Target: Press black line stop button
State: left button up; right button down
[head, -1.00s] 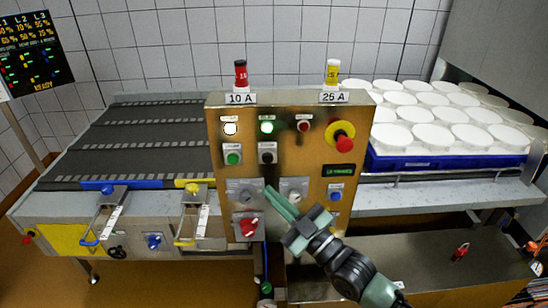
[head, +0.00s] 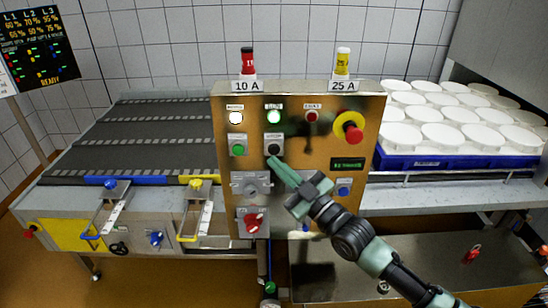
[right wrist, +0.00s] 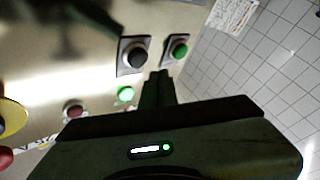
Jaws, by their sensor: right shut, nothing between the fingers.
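The black line stop button (head: 274,147) sits on the brass-coloured control panel (head: 310,205), right of a green button (head: 238,147) and below a lit green lamp (head: 274,116). In the right wrist view the black button (right wrist: 135,55) shows whole, on a square plate, beside the green button (right wrist: 179,49). My right gripper (head: 273,162) is shut and empty, its tips just below the black button in the head view. In the right wrist view its fingers (right wrist: 160,76) end just below and between the two buttons. I cannot tell if they touch the panel. My left gripper is not in view.
A red mushroom button on a yellow ring (head: 350,127) is at the panel's upper right. A red rotary switch (head: 253,222) is low on the panel. A conveyor (head: 150,140) lies left; a blue crate (head: 450,163) with white moulds stands right.

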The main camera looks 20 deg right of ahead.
jog(key=shift+w+d, duration=0.2)
jog(key=shift+w, duration=0.4)
jog(key=shift+w+b, duration=0.15)
jog(key=shift+b, duration=0.15)
dwell(1.4)
jog(key=shift+w+d, duration=0.1)
jog(key=shift+w, duration=0.15)
jog(key=shift+w+d+r+b, duration=0.1)
jog(key=shift+w+d+b, duration=0.05)
jog(key=shift+w+b, duration=0.3)
dwell(0.8)
jog(key=shift+s, duration=0.15)
jog(key=shift+s+a+p, duration=0.25)
jog(key=shift+s+p, duration=0.45)
